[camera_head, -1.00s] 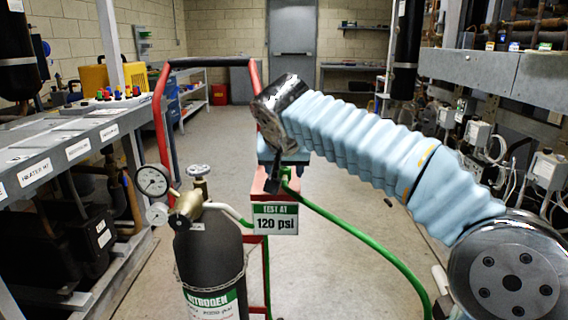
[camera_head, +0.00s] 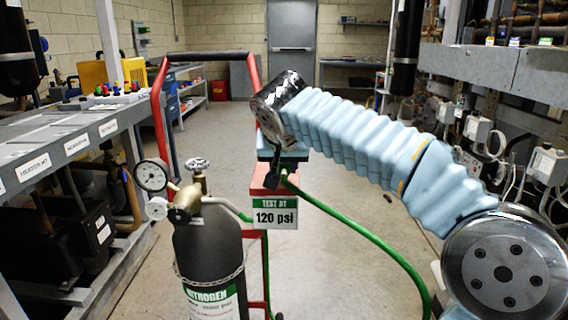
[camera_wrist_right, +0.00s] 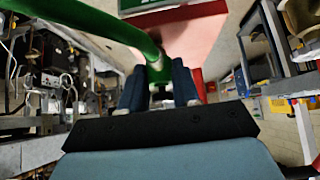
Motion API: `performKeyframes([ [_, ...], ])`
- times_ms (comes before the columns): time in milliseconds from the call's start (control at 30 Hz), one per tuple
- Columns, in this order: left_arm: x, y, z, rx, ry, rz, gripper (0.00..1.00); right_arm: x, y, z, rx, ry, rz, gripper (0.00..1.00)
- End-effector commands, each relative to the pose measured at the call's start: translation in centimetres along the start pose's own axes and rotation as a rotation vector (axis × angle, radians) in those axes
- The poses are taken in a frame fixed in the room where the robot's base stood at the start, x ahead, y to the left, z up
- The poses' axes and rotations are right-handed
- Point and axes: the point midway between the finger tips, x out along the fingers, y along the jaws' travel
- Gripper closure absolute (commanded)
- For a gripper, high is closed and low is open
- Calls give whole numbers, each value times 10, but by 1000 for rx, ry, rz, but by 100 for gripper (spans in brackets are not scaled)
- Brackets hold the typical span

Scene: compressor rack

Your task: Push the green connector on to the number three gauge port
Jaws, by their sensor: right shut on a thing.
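My right gripper (camera_head: 278,180) is shut on the green connector (camera_wrist_right: 160,73), at the end of a green hose. In the right wrist view the connector sits between the two dark blue fingers (camera_wrist_right: 158,90). In the head view the gripper hangs in front of the red hand truck, just above the "TEST AT 120 psi" sign, and the connector is mostly hidden by it. The number three gauge port cannot be made out in either view. My left gripper is not in view.
A nitrogen cylinder (camera_head: 210,260) with a gauge (camera_head: 151,175) stands on the red hand truck (camera_head: 160,125). The green hose (camera_head: 370,235) loops right. Labelled racks stand left (camera_head: 60,150) and right (camera_head: 480,65). Floor between them is clear towards the grey door (camera_head: 291,50).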

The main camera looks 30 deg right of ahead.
Motion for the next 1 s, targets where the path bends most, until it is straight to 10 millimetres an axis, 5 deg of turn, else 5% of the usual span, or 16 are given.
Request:
performKeyframes([
  [1000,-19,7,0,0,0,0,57,-26,0,-22,1,3,-2,96],
])
